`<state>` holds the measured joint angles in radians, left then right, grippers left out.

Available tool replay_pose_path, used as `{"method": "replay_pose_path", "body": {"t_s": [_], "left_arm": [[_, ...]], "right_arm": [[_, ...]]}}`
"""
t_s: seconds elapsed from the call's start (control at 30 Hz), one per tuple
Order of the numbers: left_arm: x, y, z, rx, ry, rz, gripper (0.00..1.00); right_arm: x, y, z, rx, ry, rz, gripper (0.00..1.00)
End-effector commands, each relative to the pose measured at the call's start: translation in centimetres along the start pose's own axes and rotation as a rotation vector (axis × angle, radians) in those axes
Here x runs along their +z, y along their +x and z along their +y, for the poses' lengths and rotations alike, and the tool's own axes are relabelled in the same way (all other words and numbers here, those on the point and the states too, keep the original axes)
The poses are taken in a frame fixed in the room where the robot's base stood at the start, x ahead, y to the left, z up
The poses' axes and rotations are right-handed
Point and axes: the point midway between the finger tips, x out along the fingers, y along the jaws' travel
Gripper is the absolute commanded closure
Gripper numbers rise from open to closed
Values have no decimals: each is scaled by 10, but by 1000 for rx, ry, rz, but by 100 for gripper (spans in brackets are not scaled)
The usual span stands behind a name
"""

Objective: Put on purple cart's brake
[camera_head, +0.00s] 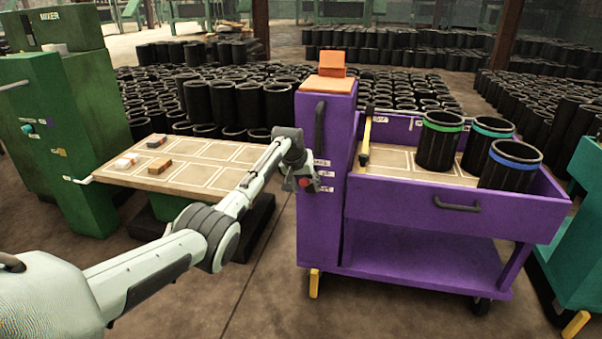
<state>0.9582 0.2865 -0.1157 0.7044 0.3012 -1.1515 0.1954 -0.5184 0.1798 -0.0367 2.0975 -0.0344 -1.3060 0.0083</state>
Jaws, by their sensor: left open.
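The purple cart (420,255) stands right of centre, with a tall column (318,230) at its left end. A yellow lever (366,138) stands at the left end of its tray, and a yellow foot-like piece (314,284) shows at the column's base. I cannot tell which one is the brake. My left gripper (299,184) is open in front of the column's upper left part, beside small white labels. A small red spot shows at its fingertips; whether it is a button on the column is unclear, as is any contact. My right gripper is out of view.
Black sleeves with green, teal and blue bands (440,141) stand in the cart's tray. A green mixer (60,130) and a board with small blocks (190,165) are at left. A teal cart (580,220) stands close at right. Floor in front is clear.

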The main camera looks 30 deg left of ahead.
Motion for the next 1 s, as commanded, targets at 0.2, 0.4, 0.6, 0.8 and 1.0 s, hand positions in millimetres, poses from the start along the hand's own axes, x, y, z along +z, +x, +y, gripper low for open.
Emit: {"method": "replay_pose_path", "body": {"t_s": [0.2,0.4,0.6,0.8,1.0], "left_arm": [[-1,-42,0,1,0,5,55],[0,-79,0,0,1,3,55],[0,-98,0,0,0,1,55],[0,-101,0,0,0,0,55],[0,-101,0,0,0,0,55]], "right_arm": [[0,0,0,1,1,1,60],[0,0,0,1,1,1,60],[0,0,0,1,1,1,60],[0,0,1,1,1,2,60],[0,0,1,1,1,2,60]]}}
